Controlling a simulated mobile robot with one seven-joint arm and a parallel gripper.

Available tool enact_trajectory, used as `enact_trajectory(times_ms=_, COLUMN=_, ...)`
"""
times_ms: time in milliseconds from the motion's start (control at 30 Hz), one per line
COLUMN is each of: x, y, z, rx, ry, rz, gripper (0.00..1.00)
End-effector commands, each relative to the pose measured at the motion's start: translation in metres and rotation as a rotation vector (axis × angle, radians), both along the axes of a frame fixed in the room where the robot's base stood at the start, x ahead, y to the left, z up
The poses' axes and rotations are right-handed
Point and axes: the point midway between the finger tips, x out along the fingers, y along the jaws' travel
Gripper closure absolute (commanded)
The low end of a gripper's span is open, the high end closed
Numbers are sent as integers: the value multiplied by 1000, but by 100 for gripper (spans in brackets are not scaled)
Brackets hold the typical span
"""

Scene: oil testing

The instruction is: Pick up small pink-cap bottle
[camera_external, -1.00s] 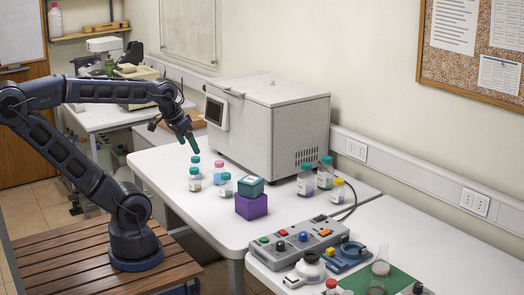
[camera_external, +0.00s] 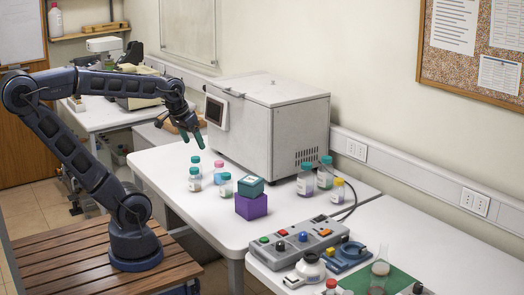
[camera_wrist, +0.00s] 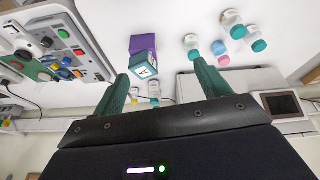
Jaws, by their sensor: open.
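The small pink-cap bottle (camera_external: 219,175) stands upright on the white table among several teal-capped bottles. In the wrist view its pink cap (camera_wrist: 223,60) shows to the right of the fingers. My gripper (camera_external: 192,138) is above the table, up and to the left of the pink-cap bottle in the external view, apart from it. In the wrist view my gripper (camera_wrist: 162,80) has its two green fingers spread wide, with nothing held between them.
Teal-capped bottles (camera_external: 195,183) crowd close beside the pink-cap bottle. A teal box (camera_external: 250,187) on a purple box (camera_external: 251,207) stands to the right. A large grey machine (camera_external: 268,125) stands behind. The table's front left is clear.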

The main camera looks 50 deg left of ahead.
Motion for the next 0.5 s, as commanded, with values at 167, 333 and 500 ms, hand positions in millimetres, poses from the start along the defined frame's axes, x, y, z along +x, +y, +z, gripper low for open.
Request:
enact_trajectory(times_ms=167, x=39, y=19, z=-3, rx=-58, ry=52, rz=169, gripper=24)
enact_trajectory(times_ms=333, x=74, y=40, z=-10, rx=-107, ry=97, rz=334, gripper=24)
enact_trajectory(times_ms=500, x=108, y=65, z=-22, rx=-150, ry=139, rz=501, gripper=24)
